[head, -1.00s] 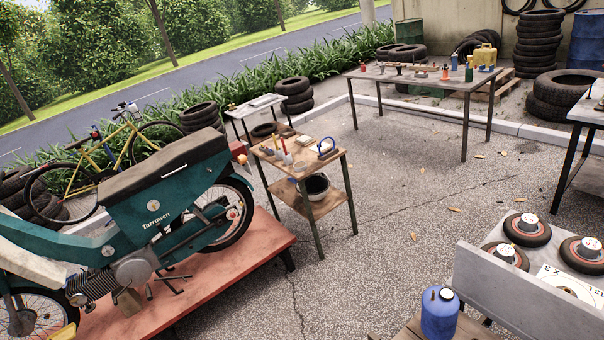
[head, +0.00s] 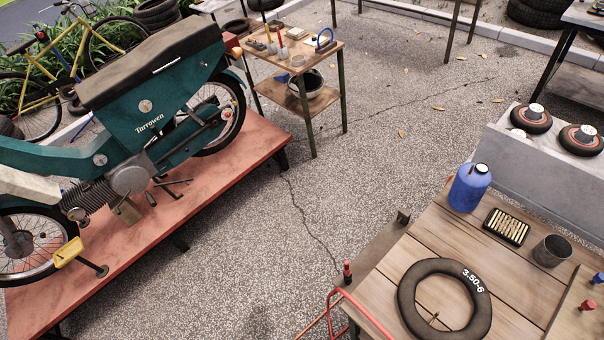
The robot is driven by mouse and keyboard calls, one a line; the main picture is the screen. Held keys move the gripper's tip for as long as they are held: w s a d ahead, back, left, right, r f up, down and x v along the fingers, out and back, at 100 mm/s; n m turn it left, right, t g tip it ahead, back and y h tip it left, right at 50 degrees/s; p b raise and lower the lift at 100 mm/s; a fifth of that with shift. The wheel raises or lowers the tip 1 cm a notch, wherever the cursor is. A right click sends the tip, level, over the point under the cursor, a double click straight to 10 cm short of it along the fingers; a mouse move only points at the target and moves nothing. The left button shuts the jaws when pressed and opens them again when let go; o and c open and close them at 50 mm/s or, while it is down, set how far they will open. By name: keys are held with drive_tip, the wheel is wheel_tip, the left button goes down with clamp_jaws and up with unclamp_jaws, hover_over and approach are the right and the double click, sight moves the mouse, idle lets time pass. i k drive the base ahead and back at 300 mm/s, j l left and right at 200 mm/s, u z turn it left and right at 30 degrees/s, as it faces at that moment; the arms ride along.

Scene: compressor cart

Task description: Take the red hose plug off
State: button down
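A small upright piece with a red top and dark lower part (head: 347,270) stands at the left edge of the wooden bench; I cannot tell whether it is the hose plug. A red hose (head: 362,307) curves just below it at the bottom of the view, partly cut off. A small red fitting (head: 587,305) and a small blue one (head: 599,278) sit at the right edge of the bench. My gripper is not in view.
The wooden bench (head: 395,285) holds a tyre marked 3.50-6 (head: 408,305), a blue canister (head: 469,187), a dark tray (head: 507,226) and a metal cup (head: 552,250). A green moped (head: 150,110) stands on a red platform (head: 220,175). Paving between is clear.

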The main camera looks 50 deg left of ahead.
sight(347, 274)
drive_tip(key=k+u, duration=0.1)
drive_tip(key=k, duration=0.45)
drive_tip(key=k+j+u, duration=0.1)
drive_tip(key=k, duration=0.45)
drive_tip(key=k+j, duration=0.2)
drive_tip(key=k, duration=0.35)
drive_tip(key=k+j+u, duration=0.15)
drive_tip(key=k, duration=0.4)
drive_tip(key=i+j, duration=0.15)
drive_tip(key=i, duration=0.85)
drive_tip(key=i+j, duration=0.2)
drive_tip(key=i, duration=0.85)
drive_tip(key=i+j, duration=0.15)
drive_tip(key=i, duration=0.85)
